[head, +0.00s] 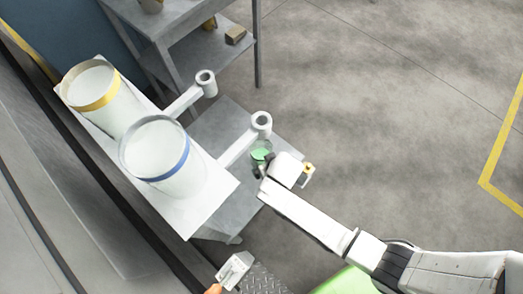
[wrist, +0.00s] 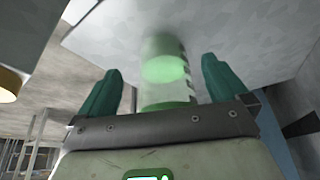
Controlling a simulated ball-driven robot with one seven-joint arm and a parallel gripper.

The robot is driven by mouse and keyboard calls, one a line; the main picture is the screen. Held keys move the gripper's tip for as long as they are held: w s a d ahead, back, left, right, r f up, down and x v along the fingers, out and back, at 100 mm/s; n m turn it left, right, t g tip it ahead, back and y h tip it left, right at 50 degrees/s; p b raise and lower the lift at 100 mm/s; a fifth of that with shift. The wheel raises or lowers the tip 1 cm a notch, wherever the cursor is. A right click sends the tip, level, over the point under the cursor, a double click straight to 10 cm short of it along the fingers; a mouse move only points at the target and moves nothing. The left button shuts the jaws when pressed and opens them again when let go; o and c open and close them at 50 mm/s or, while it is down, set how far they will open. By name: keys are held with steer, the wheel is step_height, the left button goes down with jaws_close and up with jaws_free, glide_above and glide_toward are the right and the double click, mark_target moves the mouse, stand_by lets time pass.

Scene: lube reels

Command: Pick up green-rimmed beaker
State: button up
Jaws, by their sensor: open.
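The green-rimmed beaker (head: 261,151) is a small clear cup with green in it. In the head view it is on the low grey metal shelf, in front of the nearer white spout. My gripper (head: 267,166) is right beside it and partly covers it. In the wrist view the beaker (wrist: 164,70) is between my gripper's two dark green fingers (wrist: 158,78), with a visible gap on each side. The fingers are open and hold nothing. A green patch and pale marks show on the beaker's wall. Its near end is hidden behind the gripper's front bar.
A white container with a blue band (head: 165,160) and one with a yellow band (head: 95,92) stand on a white raised bench (head: 208,205). A grey shelf unit (head: 178,38) stands behind. Floor at right is clear.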

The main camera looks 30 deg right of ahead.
glide_toward(257, 150)
step_height(257, 150, down, 3)
steer(key=shift+f+b, duration=0.4)
steer(key=shift+f, duration=0.15)
steer(key=c, duration=1.1)
steer(key=shift+r, duration=0.1)
